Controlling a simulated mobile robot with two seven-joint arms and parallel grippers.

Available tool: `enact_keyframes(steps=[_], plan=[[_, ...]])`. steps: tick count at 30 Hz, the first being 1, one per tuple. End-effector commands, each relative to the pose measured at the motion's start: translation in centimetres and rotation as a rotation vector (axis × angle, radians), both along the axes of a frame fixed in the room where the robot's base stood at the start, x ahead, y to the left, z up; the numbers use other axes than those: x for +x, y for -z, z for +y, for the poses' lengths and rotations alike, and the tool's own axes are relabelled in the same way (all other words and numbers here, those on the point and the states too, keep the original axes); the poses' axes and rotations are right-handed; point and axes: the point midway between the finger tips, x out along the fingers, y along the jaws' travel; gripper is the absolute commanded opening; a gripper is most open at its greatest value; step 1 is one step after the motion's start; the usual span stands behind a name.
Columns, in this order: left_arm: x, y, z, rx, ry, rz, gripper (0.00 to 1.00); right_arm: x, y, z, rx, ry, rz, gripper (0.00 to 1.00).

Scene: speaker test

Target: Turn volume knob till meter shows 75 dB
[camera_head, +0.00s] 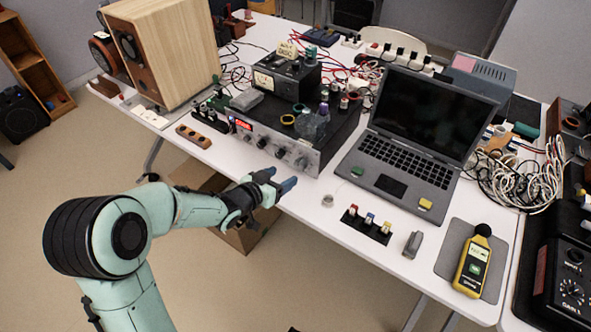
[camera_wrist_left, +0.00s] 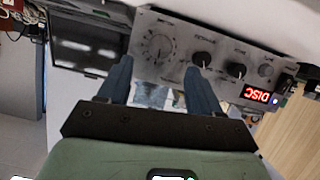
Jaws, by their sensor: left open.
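The silver amplifier (camera_head: 272,143) stands on the white table, with a red display and a row of dark knobs on its front. The large dial knob (camera_head: 301,163) is at the right end of the row. In the left wrist view the panel is upside down, and this knob (camera_wrist_left: 158,47) shows beyond and between the fingertips; its label is unreadable. My left gripper (camera_head: 277,180) is open and empty, in front of the panel and apart from it. It also shows in the left wrist view (camera_wrist_left: 159,67). The yellow sound meter (camera_head: 473,265) lies at the right; its reading is too small to tell.
A laptop (camera_head: 410,130) stands right of the amplifier, and a wooden speaker (camera_head: 170,50) behind left. A small black switch strip (camera_head: 367,226) and a grey object (camera_head: 412,244) lie near the front edge. Tangled cables (camera_head: 515,180) lie at right.

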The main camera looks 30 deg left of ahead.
Motion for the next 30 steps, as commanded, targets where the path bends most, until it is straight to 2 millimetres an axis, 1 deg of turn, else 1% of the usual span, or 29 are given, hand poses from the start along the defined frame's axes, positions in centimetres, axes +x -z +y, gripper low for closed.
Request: enact_keyframes(steps=[1, 6, 9, 12, 17, 24, 25, 26, 27, 30], plan=[[1.1, 0.7, -0.2, -0.001, 0.002, 0.003, 0.64, 0.1, 0.2, 0.0, 0.000, 0.000, -0.002, 0.95], [4.3, 2.0, -0.6, -0.001, 0.002, 0.002, 0.64, 0.2, 0.5, 0.0, -0.002, 0.001, -0.007, 0.95], [5.7, 2.5, -0.8, -0.001, 0.001, 0.002, 0.64, 0.3, 0.6, 0.0, -0.001, 0.002, -0.009, 0.95], [6.7, 2.9, -0.9, 0.000, 0.001, 0.001, 0.64, 0.3, 0.6, 0.0, -0.002, 0.002, -0.010, 0.95], [7.4, 3.2, -0.9, -0.001, 0.000, 0.002, 0.64, 0.3, 0.6, 0.0, -0.002, 0.002, -0.011, 0.95], [7.5, 3.1, -0.9, 0.000, -0.001, 0.001, 0.64, 0.3, 0.6, 0.0, -0.002, 0.002, -0.011, 0.95], [7.5, 3.1, -0.9, 0.000, -0.001, 0.001, 0.61, 0.3, 0.6, 0.0, -0.002, 0.002, -0.011, 0.95], [7.5, 3.1, -0.9, 0.000, -0.001, 0.001, 0.51, 0.3, 0.6, 0.0, -0.002, 0.002, -0.011, 0.95], [7.5, 3.2, -0.9, 0.000, -0.001, 0.002, 0.38, 0.3, 0.7, 0.0, -0.002, 0.002, -0.011, 0.95], [7.4, 3.1, -0.9, 0.000, -0.001, 0.002, 0.08, 0.3, 0.6, 0.0, -0.002, 0.002, -0.011, 0.95]])
